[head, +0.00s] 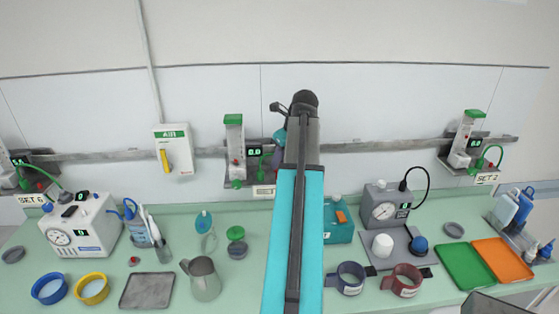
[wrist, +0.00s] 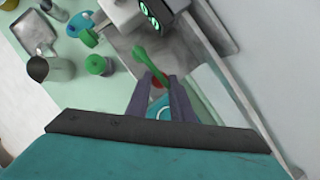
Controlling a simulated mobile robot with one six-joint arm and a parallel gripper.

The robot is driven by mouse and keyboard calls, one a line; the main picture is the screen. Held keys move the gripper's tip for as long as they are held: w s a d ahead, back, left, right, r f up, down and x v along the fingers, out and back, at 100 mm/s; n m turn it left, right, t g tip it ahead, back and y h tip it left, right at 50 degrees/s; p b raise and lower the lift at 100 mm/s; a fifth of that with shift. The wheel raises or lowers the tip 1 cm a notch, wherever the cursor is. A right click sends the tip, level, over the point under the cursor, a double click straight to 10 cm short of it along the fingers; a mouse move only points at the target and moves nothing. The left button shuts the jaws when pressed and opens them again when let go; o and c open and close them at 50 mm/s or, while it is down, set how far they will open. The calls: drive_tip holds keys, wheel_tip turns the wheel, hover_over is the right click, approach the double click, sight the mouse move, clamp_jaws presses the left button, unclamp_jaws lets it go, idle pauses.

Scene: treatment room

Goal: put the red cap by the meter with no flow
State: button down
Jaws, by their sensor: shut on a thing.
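In the wrist view my gripper (wrist: 163,95) is shut on a small red thing, seemingly the red cap (wrist: 157,84), of which only a sliver shows between the fingers. In the head view my arm hides the fingers and the cap. The middle meter (head: 235,148) hangs on the wall rail; its display (head: 254,151) seems to read 0.0. The left meter (head: 8,168) is cut by the picture edge and its display seems to begin with 5. The right meter (head: 465,140) has a display too small to read. A green hose (wrist: 147,62) is close beyond my fingertips.
Below the rail, the counter holds a metal jug (head: 203,279), a green-lidded jar (head: 237,243), a grey tray (head: 147,290) and a small red thing (head: 134,261). A teal box (head: 338,232) and a gauge unit (head: 385,210) stand right of my arm.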

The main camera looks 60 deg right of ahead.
drive_tip(key=shift+f, duration=1.55)
idle(2.0)
drive_tip(key=c, duration=1.5)
unclamp_jaws()
drive_tip(key=shift+r, duration=0.1)
drive_tip(key=shift+r, duration=3.4)
